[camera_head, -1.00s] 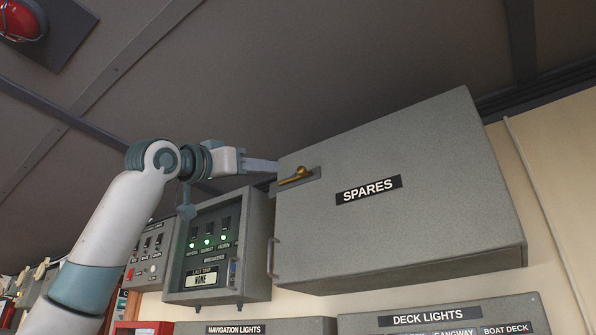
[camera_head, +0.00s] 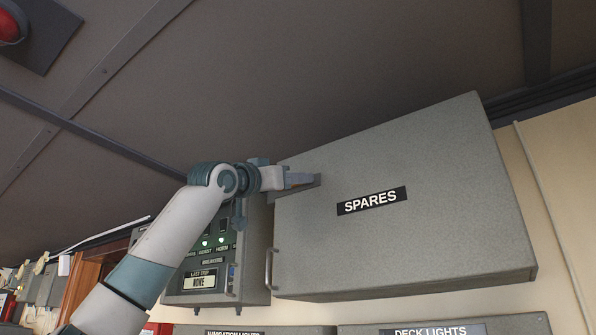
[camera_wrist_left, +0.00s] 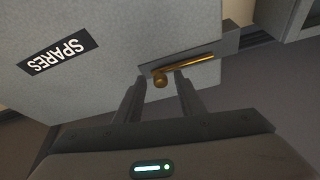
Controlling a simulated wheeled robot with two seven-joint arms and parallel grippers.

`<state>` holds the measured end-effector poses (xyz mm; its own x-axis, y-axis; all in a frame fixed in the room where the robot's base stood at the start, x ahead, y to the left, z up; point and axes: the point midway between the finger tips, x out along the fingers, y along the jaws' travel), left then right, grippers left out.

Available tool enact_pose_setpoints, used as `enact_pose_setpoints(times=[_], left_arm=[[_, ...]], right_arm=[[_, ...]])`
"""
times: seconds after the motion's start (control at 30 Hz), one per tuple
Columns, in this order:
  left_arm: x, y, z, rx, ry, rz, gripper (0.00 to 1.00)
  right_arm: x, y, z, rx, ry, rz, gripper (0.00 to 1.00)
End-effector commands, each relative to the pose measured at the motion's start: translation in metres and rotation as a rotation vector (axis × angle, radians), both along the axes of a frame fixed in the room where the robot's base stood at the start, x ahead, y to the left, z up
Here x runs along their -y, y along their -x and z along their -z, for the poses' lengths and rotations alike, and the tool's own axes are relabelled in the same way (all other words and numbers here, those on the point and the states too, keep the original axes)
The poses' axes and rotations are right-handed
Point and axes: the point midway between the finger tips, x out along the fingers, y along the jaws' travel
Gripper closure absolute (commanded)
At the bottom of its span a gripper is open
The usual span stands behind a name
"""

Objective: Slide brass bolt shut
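The grey SPARES locker (camera_head: 420,240) hangs on the wall, with its bolt plate (camera_head: 317,181) at the upper left of its front. My left gripper (camera_head: 305,181) is in front of that plate and hides the bolt in the head view. In the left wrist view, the brass bolt (camera_wrist_left: 190,63) lies along its dark plate (camera_wrist_left: 230,45), with its round knob (camera_wrist_left: 160,81) between my left gripper's (camera_wrist_left: 159,88) two parted fingertips. The fingers stand either side of the knob, and gaps show beside it. My right gripper is in neither view.
A breaker box (camera_head: 255,250) with green lights hangs just left of the locker, behind my left arm. A handle (camera_head: 269,268) stands out at the locker's lower left edge. The ceiling is close above. The locker front right of the bolt is clear.

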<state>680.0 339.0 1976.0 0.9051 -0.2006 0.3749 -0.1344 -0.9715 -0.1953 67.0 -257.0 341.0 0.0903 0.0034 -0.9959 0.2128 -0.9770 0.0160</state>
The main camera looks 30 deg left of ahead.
Motion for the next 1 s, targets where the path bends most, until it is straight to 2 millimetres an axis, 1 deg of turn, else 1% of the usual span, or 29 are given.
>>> enact_pose_setpoints(times=[0.03, 0.2, 0.5, 0.53, 0.57, 0.6, 0.67, 0.7, 0.87, 1.0], left_arm=[[0.001, -0.005, -0.004, -0.002, 0.0, 0.0, 0.64], [0.003, -0.013, -0.005, 0.0, 0.0, 0.0, 0.64], [0.003, -0.014, -0.005, 0.0, 0.0, 0.0, 0.64], [0.003, -0.014, -0.005, 0.0, 0.0, 0.0, 0.67], [0.003, -0.014, -0.005, 0.0, 0.0, 0.0, 0.74], [0.003, -0.014, -0.005, 0.0, 0.0, 0.0, 0.83], [0.003, -0.014, -0.005, 0.0, 0.0, 0.0, 0.98], [0.003, -0.014, -0.005, 0.0, 0.0, 0.0, 1.0], [0.002, -0.014, -0.005, 0.0, 0.0, 0.0, 1.0], [-0.004, -0.015, -0.007, -0.001, 0.001, 0.001, 1.0]], right_arm=[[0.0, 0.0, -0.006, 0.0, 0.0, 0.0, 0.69], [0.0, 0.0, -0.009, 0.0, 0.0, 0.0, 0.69], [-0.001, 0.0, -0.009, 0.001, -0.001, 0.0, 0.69], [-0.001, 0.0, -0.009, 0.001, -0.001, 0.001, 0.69], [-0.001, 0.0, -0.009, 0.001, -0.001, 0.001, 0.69], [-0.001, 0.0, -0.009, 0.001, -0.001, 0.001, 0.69], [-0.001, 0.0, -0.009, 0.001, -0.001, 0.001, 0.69], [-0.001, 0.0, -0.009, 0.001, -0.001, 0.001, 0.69], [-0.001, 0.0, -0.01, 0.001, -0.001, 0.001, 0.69], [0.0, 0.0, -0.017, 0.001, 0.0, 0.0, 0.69]])
